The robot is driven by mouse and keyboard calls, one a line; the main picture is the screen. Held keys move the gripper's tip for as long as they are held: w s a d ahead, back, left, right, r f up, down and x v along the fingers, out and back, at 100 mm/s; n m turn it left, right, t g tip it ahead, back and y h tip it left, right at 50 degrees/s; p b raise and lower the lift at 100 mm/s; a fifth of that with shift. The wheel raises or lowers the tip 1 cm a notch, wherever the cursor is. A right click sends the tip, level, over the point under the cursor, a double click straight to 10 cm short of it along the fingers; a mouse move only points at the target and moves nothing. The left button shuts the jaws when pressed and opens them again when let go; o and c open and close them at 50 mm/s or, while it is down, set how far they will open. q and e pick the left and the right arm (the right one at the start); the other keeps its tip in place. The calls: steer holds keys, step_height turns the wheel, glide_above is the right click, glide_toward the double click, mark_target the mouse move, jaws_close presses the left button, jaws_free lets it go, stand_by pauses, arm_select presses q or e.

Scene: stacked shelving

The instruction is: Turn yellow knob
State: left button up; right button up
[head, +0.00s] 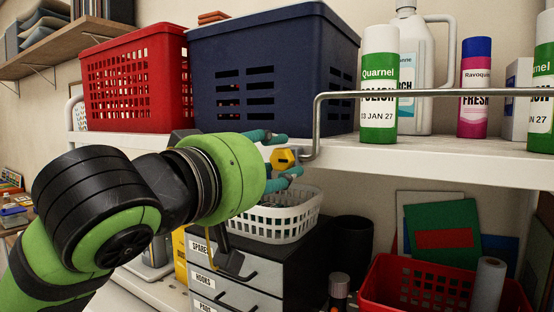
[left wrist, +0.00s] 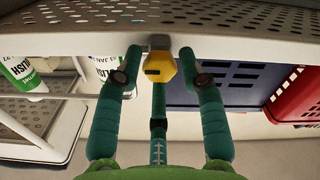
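The yellow knob (head: 284,158) sits on the front edge of the white shelf, by the lower end of the metal rail. In the left wrist view the knob (left wrist: 159,67) is faceted with a dark slot and hangs on a grey mount. My left gripper (head: 279,154) reaches it from the left, with teal fingers above and below it. In the left wrist view the gripper (left wrist: 160,79) is open. Its two outer fingertips stand either side of the knob with visible gaps, and a third finger lies between them. My right gripper is not in view.
A red basket (head: 135,85) and a blue crate (head: 270,65) stand on the shelf. The metal rail (head: 430,93) runs along its front, before several bottles and cans. Below are a white basket (head: 285,222), a drawer unit (head: 275,275) and a red crate (head: 420,290).

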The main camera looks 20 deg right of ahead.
arm_select(q)
steer(key=c, duration=0.4)
steer(key=shift+r+m+p, duration=0.1)
steer(key=shift+m+p, duration=0.2)
steer(key=shift+m, duration=1.4)
